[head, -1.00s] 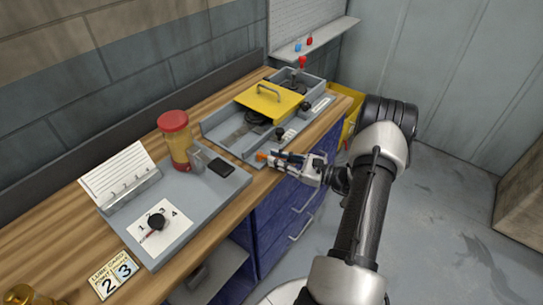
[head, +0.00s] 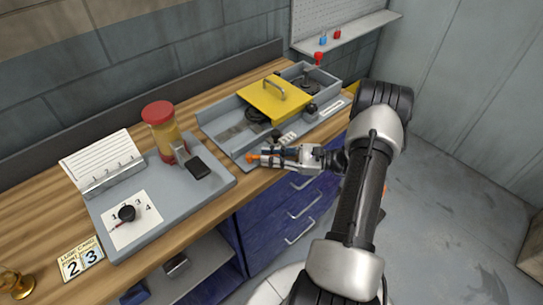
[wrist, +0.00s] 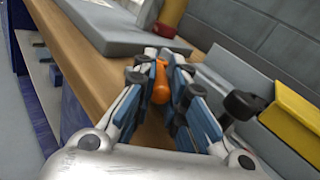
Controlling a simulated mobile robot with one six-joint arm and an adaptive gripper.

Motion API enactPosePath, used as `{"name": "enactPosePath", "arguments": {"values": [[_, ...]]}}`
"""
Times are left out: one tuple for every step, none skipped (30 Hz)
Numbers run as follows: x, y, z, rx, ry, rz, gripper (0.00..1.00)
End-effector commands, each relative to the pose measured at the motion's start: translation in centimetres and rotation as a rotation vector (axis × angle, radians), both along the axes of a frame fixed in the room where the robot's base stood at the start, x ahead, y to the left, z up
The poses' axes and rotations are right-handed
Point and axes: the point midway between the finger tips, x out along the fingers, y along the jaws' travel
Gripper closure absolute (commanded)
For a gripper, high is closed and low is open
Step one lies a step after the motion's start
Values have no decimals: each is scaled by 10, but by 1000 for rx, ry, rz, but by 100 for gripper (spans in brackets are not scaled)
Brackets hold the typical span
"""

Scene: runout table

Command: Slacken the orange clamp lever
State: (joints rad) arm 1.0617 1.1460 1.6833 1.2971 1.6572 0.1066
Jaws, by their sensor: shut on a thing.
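The orange clamp lever (wrist: 161,85) is a small rounded orange piece at the front left corner of the grey tray, and it also shows in the head view (head: 251,158). My gripper (wrist: 158,75) is shut on the lever, with its blue-sided fingers on either side of it. In the head view my gripper (head: 262,159) reaches in from the right at the table's front edge. The lever's pivot and much of its arm are hidden by the fingers. I cannot tell how far the lever is turned.
A grey tray (head: 215,127) holds a yellow lidded plate (head: 268,100) with a handle and black knobs. To the left, a grey board (head: 205,203) carries a red-capped jar (head: 160,118), a black block and a numbered dial card (head: 140,230). Blue drawers (head: 270,215) lie below.

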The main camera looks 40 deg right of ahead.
Motion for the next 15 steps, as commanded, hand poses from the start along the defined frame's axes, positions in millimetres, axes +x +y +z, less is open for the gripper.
{"name": "enactPosePath", "arguments": {"values": [[1,-1,1,-3,-2,-2,100],[1,-1,1,-3,-2,-2,100],[1,-1,1,-2,-2,-2,100],[1,-1,1,-2,-2,-2,100],[1,-1,1,-2,-2,-2,100],[1,-1,1,-2,-2,-2,100],[1,-1,1,-2,-2,-2,100],[1,-1,1,-2,-2,-2,100],[1,-1,1,-2,-2,-2,100],[1,-1,1,-2,-2,-2,86],[1,-1,1,-2,-2,-2,84],[1,-1,1,-2,-2,-2,82],[1,-1,1,-2,-2,-2,80],[1,-1,1,-2,-2,-1,78],[1,0,1,-1,-2,-1,75]]}}
